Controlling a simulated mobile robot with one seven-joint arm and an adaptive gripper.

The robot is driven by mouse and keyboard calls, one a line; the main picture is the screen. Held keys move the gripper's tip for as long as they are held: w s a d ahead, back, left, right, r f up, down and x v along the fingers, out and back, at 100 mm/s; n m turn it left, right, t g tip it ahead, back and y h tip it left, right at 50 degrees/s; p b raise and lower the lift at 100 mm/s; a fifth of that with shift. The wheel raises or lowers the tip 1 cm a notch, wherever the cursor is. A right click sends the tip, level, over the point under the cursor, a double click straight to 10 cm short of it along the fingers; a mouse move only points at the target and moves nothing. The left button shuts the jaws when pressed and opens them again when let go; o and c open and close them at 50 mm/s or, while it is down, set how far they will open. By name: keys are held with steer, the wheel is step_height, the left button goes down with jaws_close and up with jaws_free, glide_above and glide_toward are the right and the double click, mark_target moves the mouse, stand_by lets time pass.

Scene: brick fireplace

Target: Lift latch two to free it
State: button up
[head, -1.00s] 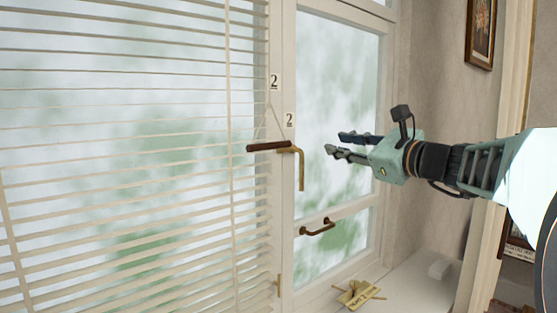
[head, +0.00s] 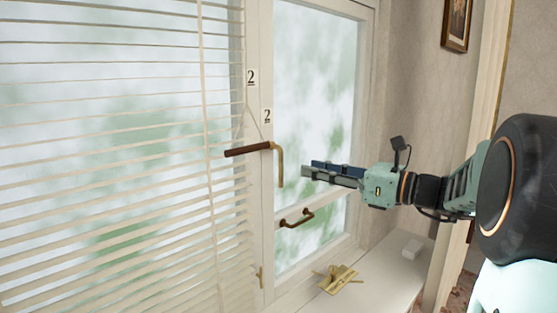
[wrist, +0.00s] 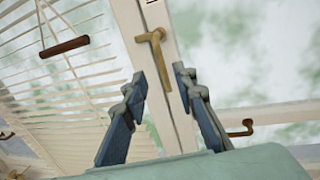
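The brass latch (head: 279,165) is on the white window frame (head: 258,190), below two "2" labels (head: 267,116). Its long arm hangs down. It also shows in the wrist view (wrist: 156,48), ahead of my fingers. My gripper (head: 306,170) is to the right of the latch's hanging arm, at about the height of its lower half, and looks apart from it. In the wrist view my two fingers (wrist: 158,72) are spread with a gap between them and hold nothing. The latch's lower end shows in that gap; its depth from the fingertips is hard to tell.
A brown blind-pull bar (head: 247,150) hangs on cords just left of the latch, before the slatted blind (head: 110,160). A brown handle (head: 297,218) is on the window below my gripper.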

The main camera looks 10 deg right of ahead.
mark_target(281, 162)
steer(key=p+x, duration=0.1)
steer(key=x, duration=0.9)
steer(key=shift+c, duration=0.6)
jaws_close()
steer(key=shift+f, duration=0.1)
